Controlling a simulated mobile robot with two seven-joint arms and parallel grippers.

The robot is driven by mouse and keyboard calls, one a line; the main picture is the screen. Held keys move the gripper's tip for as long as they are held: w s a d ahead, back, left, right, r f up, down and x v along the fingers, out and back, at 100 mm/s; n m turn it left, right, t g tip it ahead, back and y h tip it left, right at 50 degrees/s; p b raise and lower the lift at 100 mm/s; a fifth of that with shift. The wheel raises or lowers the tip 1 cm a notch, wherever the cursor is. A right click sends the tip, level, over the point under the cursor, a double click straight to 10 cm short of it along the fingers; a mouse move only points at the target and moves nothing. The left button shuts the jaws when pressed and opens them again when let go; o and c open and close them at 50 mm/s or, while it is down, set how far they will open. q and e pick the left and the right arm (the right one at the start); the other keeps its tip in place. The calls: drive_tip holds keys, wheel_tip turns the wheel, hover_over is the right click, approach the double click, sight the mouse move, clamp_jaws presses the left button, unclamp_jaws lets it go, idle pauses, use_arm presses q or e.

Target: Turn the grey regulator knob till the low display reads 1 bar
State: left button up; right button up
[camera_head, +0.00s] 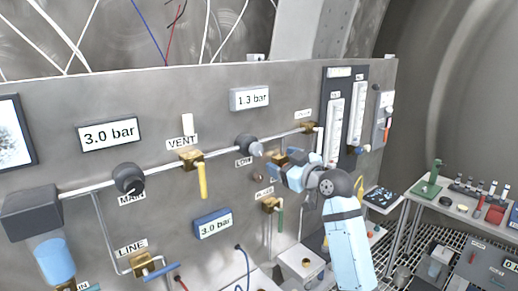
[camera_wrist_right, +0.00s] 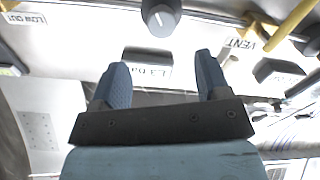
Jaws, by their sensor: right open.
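The grey regulator knob (camera_head: 246,146) sits on the pipe above a label that seems to read LOW. It also shows at the top of the right wrist view (camera_wrist_right: 160,16), with a pale pointer mark on its face. The low display (camera_head: 249,97), above the knob, reads 1.3 bar; it appears upside down in the right wrist view (camera_wrist_right: 146,68). My right gripper (camera_head: 271,167) is just right of and below the knob in the head view, open and empty. Its two blue fingers (camera_wrist_right: 160,62) stand apart in the wrist view, with the knob beyond them, not between them. My left gripper is out of view.
A black MAIN knob (camera_head: 129,178) and a 3.0 bar display (camera_head: 109,134) are at left. A yellow VENT lever (camera_head: 202,180) hangs left of the knob. A lower blue display (camera_head: 212,224) reads 3.0 bar. Gauge tubes (camera_head: 345,110) stand right. A side table (camera_head: 460,206) holds small items.

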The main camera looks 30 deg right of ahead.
sight(259, 151)
drive_tip(key=w, duration=0.3)
drive_tip(key=w+p, duration=0.1)
drive_tip(key=w, duration=0.2)
drive_tip(key=w+a+p, duration=0.1)
drive_tip(key=w, duration=0.3)
drive_tip(key=shift+c, duration=0.2)
drive_tip(key=c, duration=0.9)
drive_tip(key=shift+f, duration=0.1)
